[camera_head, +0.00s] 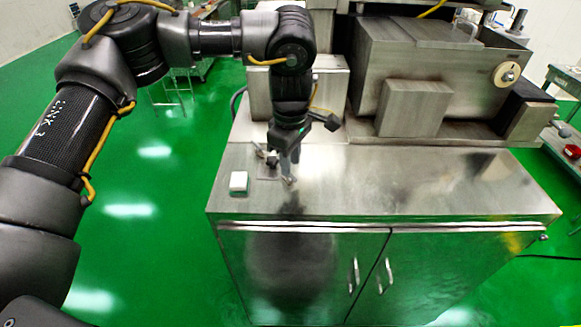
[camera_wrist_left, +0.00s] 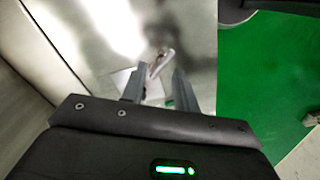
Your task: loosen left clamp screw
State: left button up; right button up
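My left gripper (camera_head: 290,172) reaches down from above to the steel cabinet top, near its back left part. In the left wrist view its two fingers (camera_wrist_left: 160,90) stand apart with a gap between them, so it is open. A small metal part (camera_wrist_left: 163,60), perhaps the clamp screw or its handle, shows just beyond and between the fingertips, over a pale flat plate (camera_wrist_left: 122,80). I cannot tell whether the fingers touch it. In the head view, small dark and metal pieces beside the fingers are partly hidden and too small to make out. My right gripper is not in view.
A white block (camera_head: 239,182) sits on the cabinet top (camera_head: 400,190), left of my gripper. The large steel machine housing (camera_head: 430,75) stands behind and right, with a smaller steel box (camera_head: 414,108) in front. The middle and right of the cabinet top are clear.

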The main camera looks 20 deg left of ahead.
aim_at(289, 178)
pick_arm(q)
jog(key=shift+s+f+p, duration=0.1)
jog(key=shift+f+p, duration=0.25)
jog(key=shift+f, duration=1.5)
